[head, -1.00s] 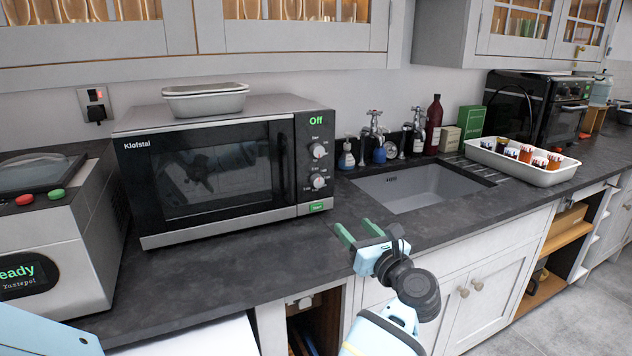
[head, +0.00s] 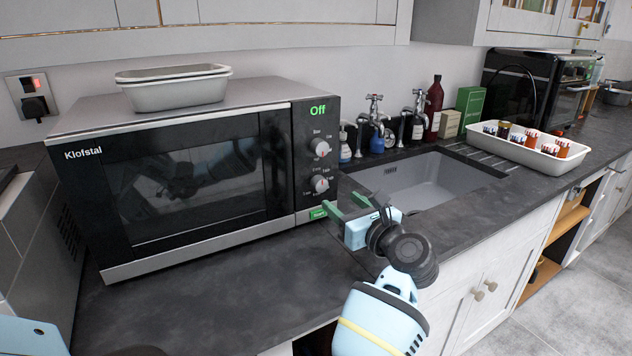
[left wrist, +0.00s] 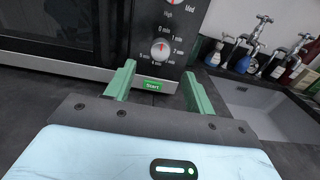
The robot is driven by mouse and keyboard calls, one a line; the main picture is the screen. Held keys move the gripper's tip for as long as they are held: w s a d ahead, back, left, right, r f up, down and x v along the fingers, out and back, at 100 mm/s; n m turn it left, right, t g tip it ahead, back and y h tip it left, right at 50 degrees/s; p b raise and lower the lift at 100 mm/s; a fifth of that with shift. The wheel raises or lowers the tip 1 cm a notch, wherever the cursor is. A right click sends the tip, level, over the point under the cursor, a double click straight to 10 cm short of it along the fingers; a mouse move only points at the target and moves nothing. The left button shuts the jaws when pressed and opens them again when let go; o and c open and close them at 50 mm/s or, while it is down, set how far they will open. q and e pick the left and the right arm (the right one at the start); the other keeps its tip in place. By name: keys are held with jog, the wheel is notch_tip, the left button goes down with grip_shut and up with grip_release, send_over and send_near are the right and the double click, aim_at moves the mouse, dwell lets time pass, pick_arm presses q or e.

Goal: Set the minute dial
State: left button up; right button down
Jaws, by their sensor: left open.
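The microwave (head: 190,180) is black and silver, its door shut and its display (head: 318,110) reading "Off". The minute dial (head: 319,184) is the lower round knob on its right panel, under the power dial (head: 319,147). The wrist view shows the minute dial (left wrist: 160,49) ringed by minute marks; its exact setting is too small to tell. The green Start button (left wrist: 153,86) is below it. My left gripper (head: 342,201) is open and empty, in front of the panel's lower part, its green fingers apart from the dial. My right gripper is out of view.
A white dish (head: 175,92) sits on the microwave. A sink (head: 430,183) with taps and bottles is to the right, then a white tray (head: 520,155) of small jars. Dark counter (head: 220,290) in front of the microwave is clear. Wall cabinets hang above.

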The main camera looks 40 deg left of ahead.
aim_at(322, 184)
pick_arm(q)
jog(key=shift+w+a+r, duration=0.1)
jog(key=shift+w+a, duration=0.05)
jog(key=shift+a, duration=0.1)
jog(key=shift+a, duration=0.1)
jog(key=p+x, duration=0.1)
jog(key=x, duration=0.4)
jog(key=shift+w+a+r, duration=0.1)
jog(key=shift+w+a, duration=0.1)
jog(key=shift+a, duration=0.15)
jog(key=shift+x, duration=0.85)
jog(key=c, duration=1)
